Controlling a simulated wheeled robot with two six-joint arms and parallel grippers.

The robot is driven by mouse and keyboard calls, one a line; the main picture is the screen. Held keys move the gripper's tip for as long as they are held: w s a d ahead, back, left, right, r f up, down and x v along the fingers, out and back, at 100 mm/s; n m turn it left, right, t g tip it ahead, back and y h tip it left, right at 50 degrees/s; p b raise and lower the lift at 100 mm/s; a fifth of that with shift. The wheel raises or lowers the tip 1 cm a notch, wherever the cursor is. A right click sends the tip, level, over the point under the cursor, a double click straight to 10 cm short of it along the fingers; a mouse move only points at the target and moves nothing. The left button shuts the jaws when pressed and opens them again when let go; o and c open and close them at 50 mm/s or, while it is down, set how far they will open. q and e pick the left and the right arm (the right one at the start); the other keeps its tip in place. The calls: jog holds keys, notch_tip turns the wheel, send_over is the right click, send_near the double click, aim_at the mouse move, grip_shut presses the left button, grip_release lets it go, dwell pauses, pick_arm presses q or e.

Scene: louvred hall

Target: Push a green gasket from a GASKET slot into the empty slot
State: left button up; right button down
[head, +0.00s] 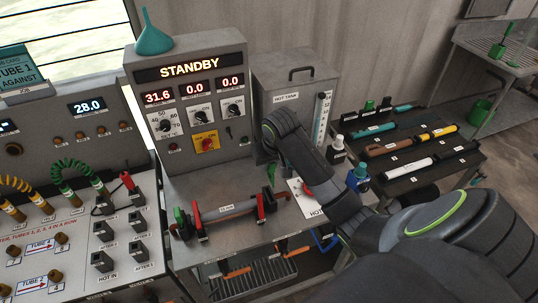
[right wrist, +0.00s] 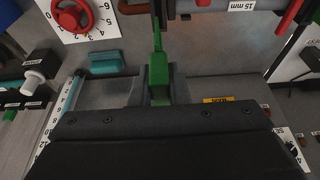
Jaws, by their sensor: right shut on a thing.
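My right gripper (right wrist: 158,92) is shut on a green piece (right wrist: 158,68) with a thin upright tongue; I cannot tell for sure that it is the gasket. A small green part also shows below my right wrist in the head view (head: 271,173). The piece is held close to a tube (head: 227,211) marked 15 mm, which lies between red end fittings (head: 199,224) on the metal bench. Small green items stand in a rack (head: 362,116) on the dark shelf at right. I cannot make out the GASKET slots or an empty slot. My left gripper is out of view.
A STANDBY control box (head: 190,100) and a hot tank (head: 298,82) stand behind the bench (head: 200,180). A red valve knob (right wrist: 72,15) on a white dial plate is near the gripper. Hose panels are at left; several tubes lie on the right shelf.

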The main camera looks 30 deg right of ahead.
aim_at(270, 188)
jog(key=x, duration=0.2)
jog(key=shift+s+f, duration=0.1)
jog(key=shift+f, duration=0.2)
notch_tip(270, 188, down, 2)
jog(key=shift+f, duration=0.1)
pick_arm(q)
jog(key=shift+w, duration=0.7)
pick_arm(e)
jog(key=shift+f, duration=0.25)
jog(key=shift+f, duration=0.25)
jog(key=shift+f, duration=0.1)
jog(key=shift+f+b, duration=1.2)
jog(key=shift+f, duration=1.9)
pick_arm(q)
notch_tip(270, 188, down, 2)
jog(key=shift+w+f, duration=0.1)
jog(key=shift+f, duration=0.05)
